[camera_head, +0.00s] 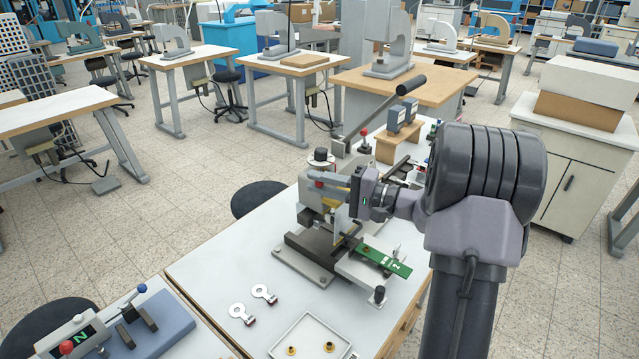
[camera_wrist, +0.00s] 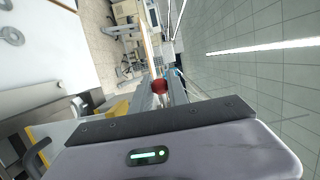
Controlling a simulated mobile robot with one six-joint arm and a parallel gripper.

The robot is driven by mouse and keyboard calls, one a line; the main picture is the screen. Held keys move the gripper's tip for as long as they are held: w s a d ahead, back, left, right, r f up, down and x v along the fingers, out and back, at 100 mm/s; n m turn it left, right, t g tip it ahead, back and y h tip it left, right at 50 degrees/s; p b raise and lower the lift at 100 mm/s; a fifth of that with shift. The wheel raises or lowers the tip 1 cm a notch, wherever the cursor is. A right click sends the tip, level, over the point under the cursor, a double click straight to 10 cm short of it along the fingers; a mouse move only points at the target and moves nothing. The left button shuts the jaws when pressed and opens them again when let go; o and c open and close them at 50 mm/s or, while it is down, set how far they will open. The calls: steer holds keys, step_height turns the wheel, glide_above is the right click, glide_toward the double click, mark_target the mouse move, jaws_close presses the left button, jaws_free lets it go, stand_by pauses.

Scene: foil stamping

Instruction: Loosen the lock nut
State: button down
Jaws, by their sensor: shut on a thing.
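The hand stamping press (camera_head: 322,222) stands on the white-topped table. It has a dark base and a long lever with a black grip (camera_head: 411,84). My gripper (camera_head: 322,179) reaches in from the right at the upper part of the press. Its fingers are shut on a small red knob (camera_head: 318,184). In the wrist view the red knob (camera_wrist: 160,86) shows between the fingertips (camera_wrist: 162,92). I cannot tell whether this red knob belongs to the lock nut. The far side of the press head is hidden by my gripper.
A green plate (camera_head: 382,260) sticks out at the front right of the press. Two ring-shaped metal pieces (camera_head: 264,294) and a tray (camera_head: 292,345) with small brass parts lie in front. A small wooden stand (camera_head: 398,146) is behind. The table's front left is bare.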

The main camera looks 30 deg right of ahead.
steer(key=c, duration=1.3)
jaws_free()
steer(key=p+v, duration=0.2)
steer(key=v, duration=1.5)
steer(key=shift+s+p, duration=0.25)
steer(key=shift+p, duration=0.1)
